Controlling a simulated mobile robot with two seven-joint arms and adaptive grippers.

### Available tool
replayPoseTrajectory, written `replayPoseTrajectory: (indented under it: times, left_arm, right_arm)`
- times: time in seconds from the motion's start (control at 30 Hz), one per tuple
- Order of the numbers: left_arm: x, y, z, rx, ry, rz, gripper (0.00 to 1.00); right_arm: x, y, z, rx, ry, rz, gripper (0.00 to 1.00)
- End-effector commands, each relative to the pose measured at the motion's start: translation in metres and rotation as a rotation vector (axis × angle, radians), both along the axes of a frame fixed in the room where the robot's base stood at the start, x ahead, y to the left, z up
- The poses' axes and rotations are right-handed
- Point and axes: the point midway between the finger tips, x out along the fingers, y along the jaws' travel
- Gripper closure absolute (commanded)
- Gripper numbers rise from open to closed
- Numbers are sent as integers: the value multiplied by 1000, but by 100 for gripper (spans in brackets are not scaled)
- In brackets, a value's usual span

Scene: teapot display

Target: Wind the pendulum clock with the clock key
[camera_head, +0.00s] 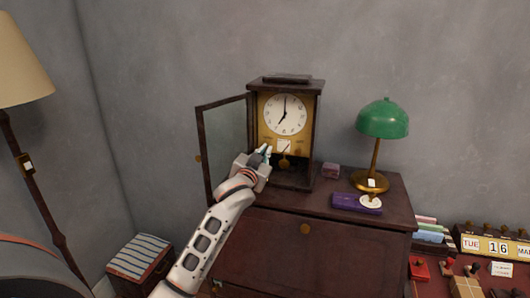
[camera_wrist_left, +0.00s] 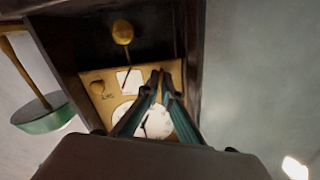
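The pendulum clock (camera_head: 285,114) stands upright on the cabinet, its glass door (camera_head: 226,146) swung open to the left. Its white dial and brass plate are exposed, and the pendulum bob (camera_head: 284,162) hangs below. My left gripper (camera_head: 266,151) reaches to the front of the clock, at the lower left of the dial. In the left wrist view the clock appears upside down, and the gripper's fingertips (camera_wrist_left: 161,76) are close together over the brass plate (camera_wrist_left: 103,76). A brass knob-like part (camera_wrist_left: 98,88) shows on the plate. I cannot make out the clock key; anything between the fingertips is hidden.
A green lamp (camera_head: 382,119), a purple case (camera_head: 350,203) and a small mauve box (camera_head: 330,170) stand right of the clock. The open door is close to my left arm. A floor lamp (camera_head: 20,65) stands left; a striped-top box (camera_head: 139,257) sits below it.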

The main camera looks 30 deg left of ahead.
Motion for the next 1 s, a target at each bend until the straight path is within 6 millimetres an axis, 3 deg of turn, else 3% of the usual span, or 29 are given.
replayPoseTrajectory:
  times: [0.43,1.0]
  left_arm:
    - [0,0,0,275,67,0,100]
    - [0,0,0,337,82,-1,100]
  right_arm:
    - [0,-3,0,-8,0,8,60]
    - [0,1,0,2,-1,0,60]
